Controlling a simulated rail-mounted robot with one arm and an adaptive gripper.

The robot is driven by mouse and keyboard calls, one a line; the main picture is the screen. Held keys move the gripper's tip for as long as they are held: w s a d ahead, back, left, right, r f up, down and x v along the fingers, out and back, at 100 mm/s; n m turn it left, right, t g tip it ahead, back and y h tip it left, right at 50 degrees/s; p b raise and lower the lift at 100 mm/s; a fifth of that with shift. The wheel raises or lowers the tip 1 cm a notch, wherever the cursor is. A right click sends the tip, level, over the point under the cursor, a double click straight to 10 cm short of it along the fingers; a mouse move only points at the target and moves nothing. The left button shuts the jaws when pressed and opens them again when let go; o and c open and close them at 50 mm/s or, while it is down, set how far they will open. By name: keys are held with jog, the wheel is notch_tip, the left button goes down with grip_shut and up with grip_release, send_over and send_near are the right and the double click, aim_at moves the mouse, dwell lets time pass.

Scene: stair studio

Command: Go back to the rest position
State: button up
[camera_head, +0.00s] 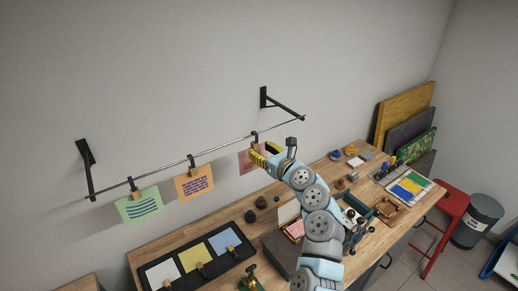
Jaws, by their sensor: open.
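My gripper (262,156) has yellow fingers and is raised at the hanging line, in front of a pink card (246,161). It is open, and I see nothing between its fingers. The gripper hides part of the pink card, and I cannot tell whether they touch. A clip (254,137) sits on the line above that card. My blue and grey arm reaches up from the bottom of the view, over the wooden workbench (224,220).
A thin rail (225,144) on wall brackets holds a green card (139,205) and an orange card (194,182). A black tray (232,262) with coloured squares lies on the bench. A red stool (453,205) and a grey bin (478,220) stand at right.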

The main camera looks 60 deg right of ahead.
jog(key=shift+f+v, duration=0.1)
jog(key=shift+v, duration=1)
jog(key=shift+f+v, duration=0.15)
jog(key=shift+v, duration=0.9)
jog(key=shift+f, duration=0.1)
